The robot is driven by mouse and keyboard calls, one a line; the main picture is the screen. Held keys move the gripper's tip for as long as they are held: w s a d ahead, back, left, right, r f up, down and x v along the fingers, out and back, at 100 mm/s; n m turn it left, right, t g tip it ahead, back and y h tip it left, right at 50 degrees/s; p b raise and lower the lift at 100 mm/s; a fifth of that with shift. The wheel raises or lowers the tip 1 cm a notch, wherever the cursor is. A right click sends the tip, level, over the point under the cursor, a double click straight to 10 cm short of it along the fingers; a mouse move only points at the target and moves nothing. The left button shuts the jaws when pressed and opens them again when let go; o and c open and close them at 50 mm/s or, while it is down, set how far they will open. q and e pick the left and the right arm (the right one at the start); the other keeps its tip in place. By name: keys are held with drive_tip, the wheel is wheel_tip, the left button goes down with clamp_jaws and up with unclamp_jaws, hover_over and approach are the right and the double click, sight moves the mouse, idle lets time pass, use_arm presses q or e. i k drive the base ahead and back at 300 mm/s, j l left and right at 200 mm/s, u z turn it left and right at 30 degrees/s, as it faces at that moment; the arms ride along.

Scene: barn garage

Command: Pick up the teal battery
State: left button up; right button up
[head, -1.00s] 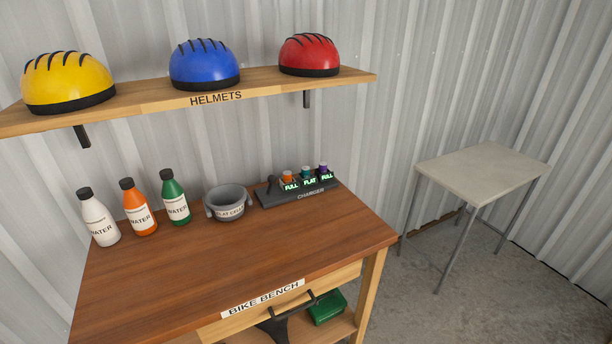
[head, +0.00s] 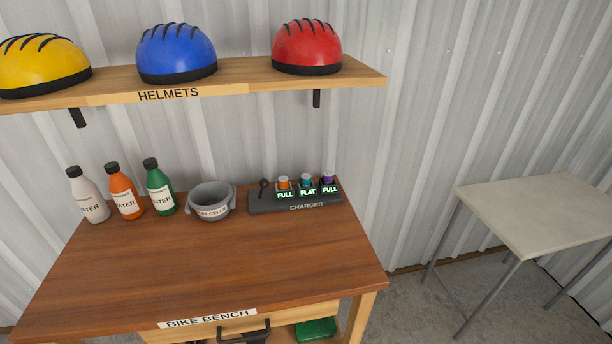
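The teal battery (head: 306,180) sits upright in the middle slot of the dark charger (head: 266,206), above a lit label reading FLAT. An orange battery (head: 283,182) stands to its left and a purple battery (head: 328,177) to its right, each above a label reading FULL. The charger lies at the back right of the wooden bike bench (head: 200,265). Neither of my grippers shows in the head view.
A grey flat-cells pot (head: 211,205) stands left of the charger, with white, orange and green water bottles (head: 160,190) further left. A helmet shelf (head: 240,78) hangs above. The bench front is clear. A bare pale table (head: 540,215) stands at right.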

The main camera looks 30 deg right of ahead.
sight(305, 178)
drive_tip(key=l+u, duration=0.2)
drive_tip(key=l, duration=0.25)
drive_tip(key=k+l+u, duration=0.15)
drive_tip(key=l, duration=0.25)
drive_tip(key=l+u, duration=0.2)
drive_tip(key=l, duration=0.25)
drive_tip(key=k+l+u, duration=0.15)
drive_tip(key=l, duration=0.25)
drive_tip(key=k+l+u, duration=0.2)
drive_tip(key=l, duration=0.2)
drive_tip(key=i+l+u, duration=0.15)
drive_tip(key=l+u, duration=0.3)
drive_tip(key=l, duration=0.7)
drive_tip(key=l+u, duration=0.45)
drive_tip(key=l, duration=0.65)
